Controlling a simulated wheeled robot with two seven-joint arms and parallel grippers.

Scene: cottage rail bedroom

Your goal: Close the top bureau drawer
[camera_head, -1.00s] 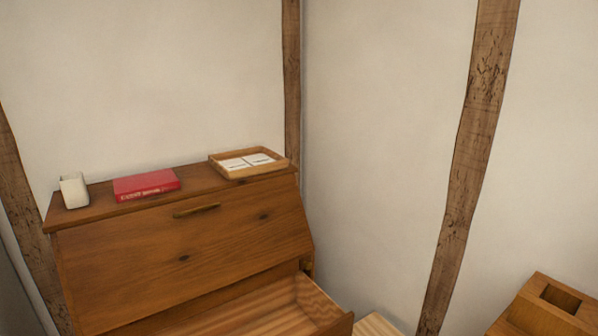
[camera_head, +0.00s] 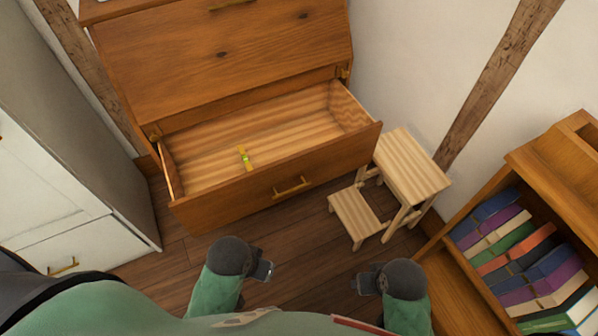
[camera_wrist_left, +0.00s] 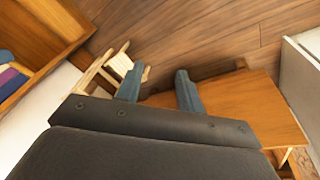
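The wooden bureau (camera_head: 215,55) stands at the top of the head view with its slanted front closed. Its top drawer (camera_head: 215,202) is pulled well out, with a brass handle (camera_head: 292,187) on its front. A small yellow-green item (camera_head: 245,158) lies inside. My left gripper (camera_head: 268,271) is in front of the drawer, apart from it. In the left wrist view its two fingers (camera_wrist_left: 158,88) are spread with nothing between them. My right gripper (camera_head: 360,284) is also apart from the drawer, to the right. Its fingers are too small to judge.
A light wooden step stool (camera_head: 415,165) stands just right of the drawer. A bookcase (camera_head: 548,165) with several books is at the right. A white cabinet (camera_head: 55,215) is at the left. Dark floor between the drawer and me is clear.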

